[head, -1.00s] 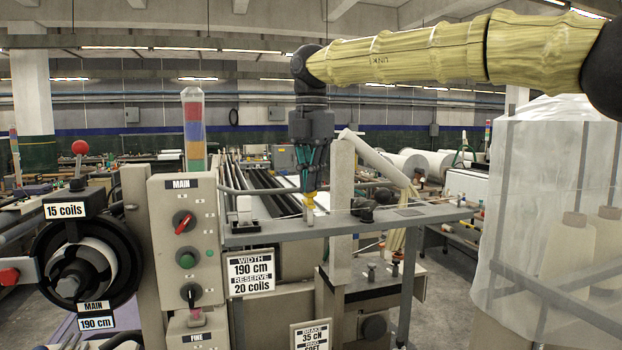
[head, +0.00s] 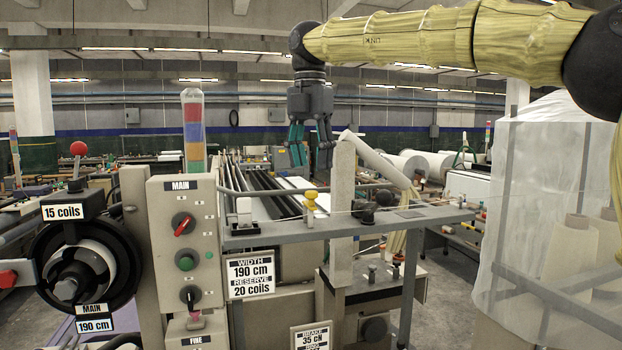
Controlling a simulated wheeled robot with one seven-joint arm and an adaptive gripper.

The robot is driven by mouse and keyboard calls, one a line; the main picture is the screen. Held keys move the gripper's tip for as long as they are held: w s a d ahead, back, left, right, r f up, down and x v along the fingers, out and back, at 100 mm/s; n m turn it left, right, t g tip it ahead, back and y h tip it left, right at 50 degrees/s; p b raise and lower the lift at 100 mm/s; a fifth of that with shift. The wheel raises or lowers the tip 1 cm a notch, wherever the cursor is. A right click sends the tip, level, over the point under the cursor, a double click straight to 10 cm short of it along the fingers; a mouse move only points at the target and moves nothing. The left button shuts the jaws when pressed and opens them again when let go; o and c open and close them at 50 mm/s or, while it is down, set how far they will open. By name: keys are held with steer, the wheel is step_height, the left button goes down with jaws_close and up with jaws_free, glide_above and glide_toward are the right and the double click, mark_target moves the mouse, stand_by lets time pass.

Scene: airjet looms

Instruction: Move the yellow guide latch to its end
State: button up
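The yellow guide latch (head: 311,199) is a small yellow knob standing on the grey rail (head: 270,232), near a white piece (head: 244,207) at the rail's left. My gripper (head: 312,164) hangs pointing down above the latch, apart from it. Its fingers are spread, with a clear gap between the tips, and it is empty. The latch's base and the far side of the rail are partly hidden.
A grey upright post (head: 342,200) stands just right of the latch. A control panel (head: 186,245) with a red switch stands at left. Black fittings (head: 366,213) sit on the rail further right. Translucent sheeting (head: 540,210) hangs at far right.

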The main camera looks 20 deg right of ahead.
steer(key=shift+r, duration=2.55)
